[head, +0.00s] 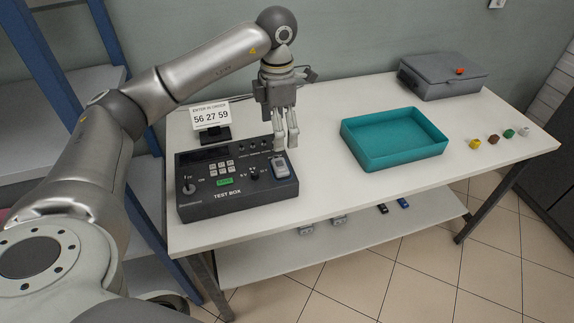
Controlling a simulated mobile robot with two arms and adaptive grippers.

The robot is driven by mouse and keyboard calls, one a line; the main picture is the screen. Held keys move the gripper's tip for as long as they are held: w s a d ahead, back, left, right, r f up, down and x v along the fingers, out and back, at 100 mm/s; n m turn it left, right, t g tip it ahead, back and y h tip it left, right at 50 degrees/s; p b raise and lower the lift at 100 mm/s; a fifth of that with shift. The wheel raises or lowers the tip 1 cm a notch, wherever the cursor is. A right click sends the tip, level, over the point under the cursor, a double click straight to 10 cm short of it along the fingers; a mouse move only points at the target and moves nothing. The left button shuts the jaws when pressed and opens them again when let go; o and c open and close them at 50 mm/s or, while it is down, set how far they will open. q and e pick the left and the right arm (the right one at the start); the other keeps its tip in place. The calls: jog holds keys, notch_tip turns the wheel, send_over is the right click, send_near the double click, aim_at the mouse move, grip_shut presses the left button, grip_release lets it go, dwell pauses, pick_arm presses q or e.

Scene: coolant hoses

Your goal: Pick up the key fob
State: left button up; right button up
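The key fob (280,168) is a small grey-blue piece with a light face, at the right end of the dark test box (225,196) on the white table. Whether it lies on the box or sits in a slot is too small to tell. My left gripper (287,147) points down just above and behind the fob. Its two fingers look a little apart, with nothing seen between them. The fob appears clear of the fingertips. My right gripper is not in view.
A sign reading "56 27 59" (211,115) stands behind the box. A teal tray (393,159) is right of centre, a grey lidded case (440,78) at the back right. Several small coloured pieces (493,140) line the right end. A lower shelf (350,240) holds small items.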

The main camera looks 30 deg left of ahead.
aim_at(279, 163)
pick_arm(q)
jog(key=f, duration=0.4)
jog(key=shift+s, duration=0.3)
jog(key=shift+f, duration=0.35)
notch_tip(279, 163, down, 5)
jog(key=shift+w+d+r+p, duration=0.1)
jog(key=shift+w+p, duration=0.05)
jog(key=shift+p, duration=0.35)
jog(key=shift+f, duration=0.25)
jog(key=shift+c, duration=0.5)
jog(key=c, duration=1)
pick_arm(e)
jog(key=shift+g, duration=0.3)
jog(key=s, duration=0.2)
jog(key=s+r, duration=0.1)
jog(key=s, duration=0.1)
